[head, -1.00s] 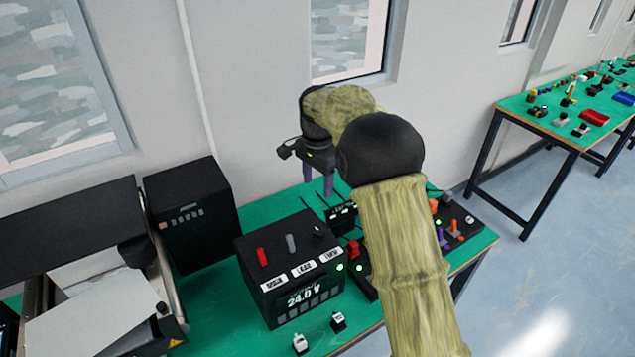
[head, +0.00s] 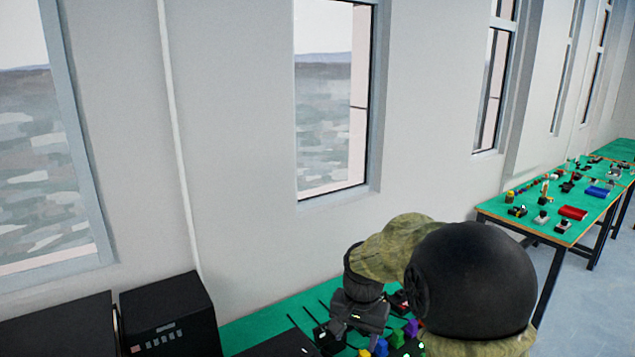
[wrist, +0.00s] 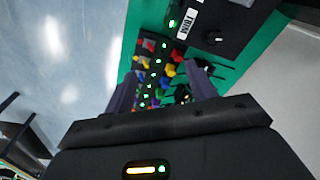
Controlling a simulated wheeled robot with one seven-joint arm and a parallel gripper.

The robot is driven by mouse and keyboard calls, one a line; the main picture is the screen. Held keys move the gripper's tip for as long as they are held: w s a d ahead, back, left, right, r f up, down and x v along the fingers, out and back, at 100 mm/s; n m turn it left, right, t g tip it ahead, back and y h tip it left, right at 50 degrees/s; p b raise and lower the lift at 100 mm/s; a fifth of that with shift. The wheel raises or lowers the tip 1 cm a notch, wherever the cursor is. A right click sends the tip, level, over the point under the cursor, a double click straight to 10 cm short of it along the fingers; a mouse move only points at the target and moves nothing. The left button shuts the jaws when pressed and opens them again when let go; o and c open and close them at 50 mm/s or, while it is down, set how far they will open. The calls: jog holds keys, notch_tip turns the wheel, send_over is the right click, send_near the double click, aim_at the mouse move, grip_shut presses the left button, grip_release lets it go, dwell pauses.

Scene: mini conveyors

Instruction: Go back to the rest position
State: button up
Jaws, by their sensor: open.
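My gripper (wrist: 162,88) shows in the wrist view with its two purple fingers apart and nothing between them. Beyond the fingertips is a dark panel with green lights and several coloured knobs or blocks (wrist: 154,70), with a gap that I cannot measure. In the head view my gripper (head: 360,310) is low in the picture, above the green bench (head: 250,330). Its fingertips are hard to make out there. My arm hides part of the bench.
A black box (head: 168,315) stands on the bench at the lower left. A second green table (head: 545,228) with small parts stands along the wall at the right. Pale floor lies beyond.

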jog(key=s+d+f+n, duration=0.2)
jog(key=s+d, duration=0.1)
jog(key=s, duration=0.5)
jog(key=s+d+f+n+t+b, duration=0.1)
jog(key=s+d, duration=0.3)
jog(key=s, duration=0.5)
jog(key=shift+f+n, duration=0.8)
jog(key=shift+n, duration=0.1)
jog(key=shift+d, duration=0.1)
jog(key=shift+s, duration=0.1)
